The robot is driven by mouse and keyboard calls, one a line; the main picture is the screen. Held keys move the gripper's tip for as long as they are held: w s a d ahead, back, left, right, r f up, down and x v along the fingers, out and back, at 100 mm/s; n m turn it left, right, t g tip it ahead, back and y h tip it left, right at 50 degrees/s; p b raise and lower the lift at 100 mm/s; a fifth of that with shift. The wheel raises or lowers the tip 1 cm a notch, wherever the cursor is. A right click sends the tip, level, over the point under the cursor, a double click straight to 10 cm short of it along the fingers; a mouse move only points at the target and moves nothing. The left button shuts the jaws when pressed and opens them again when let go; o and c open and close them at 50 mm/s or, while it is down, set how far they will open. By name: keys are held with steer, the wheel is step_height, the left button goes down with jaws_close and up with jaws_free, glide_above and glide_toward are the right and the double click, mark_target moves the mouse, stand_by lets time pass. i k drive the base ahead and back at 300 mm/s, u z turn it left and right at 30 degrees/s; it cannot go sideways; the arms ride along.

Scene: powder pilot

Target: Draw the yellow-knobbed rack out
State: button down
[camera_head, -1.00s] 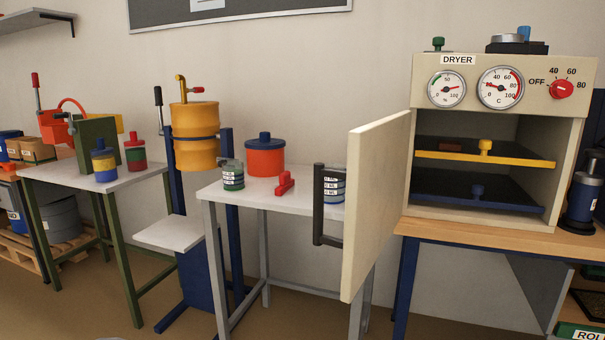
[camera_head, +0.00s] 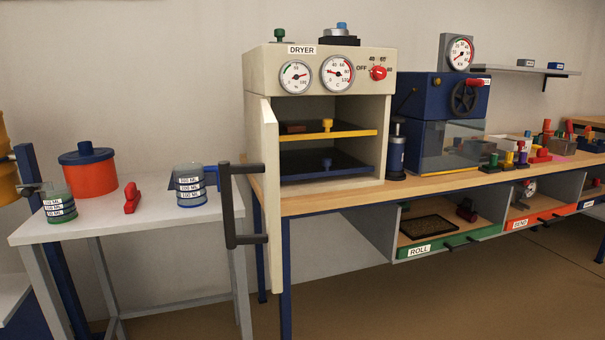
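The yellow-knobbed rack (camera_head: 352,133) is the upper shelf inside the dryer (camera_head: 262,75), a cream box on the wooden bench. Its yellow knob (camera_head: 327,125) stands at the front edge, and a small dark red-brown block (camera_head: 292,128) lies on the left of the rack. A lower rack with a blue knob (camera_head: 327,164) sits below it. Both racks are inside the dryer. The dryer door (camera_head: 273,220) stands open, swung out toward me on the left, with a dark handle (camera_head: 231,205). My gripper is not in view.
A grey table (camera_head: 110,215) at the left holds an orange pot (camera_head: 89,175), a red piece (camera_head: 131,197) and banded cups. Labelled drawers (camera_head: 440,245) sit underneath. The floor in front is clear.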

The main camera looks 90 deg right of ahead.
mark_target(326, 124)
steer(key=z, duration=1.7)
steer(key=k, duration=0.85)
steer(key=z, duration=1.15)
steer(key=i, duration=0.5)
steer(key=u, duration=0.05)
steer(key=k, duration=0.5)
steer(key=z, duration=0.4)
steer(key=i, duration=0.55)
steer(key=u, duration=0.1)
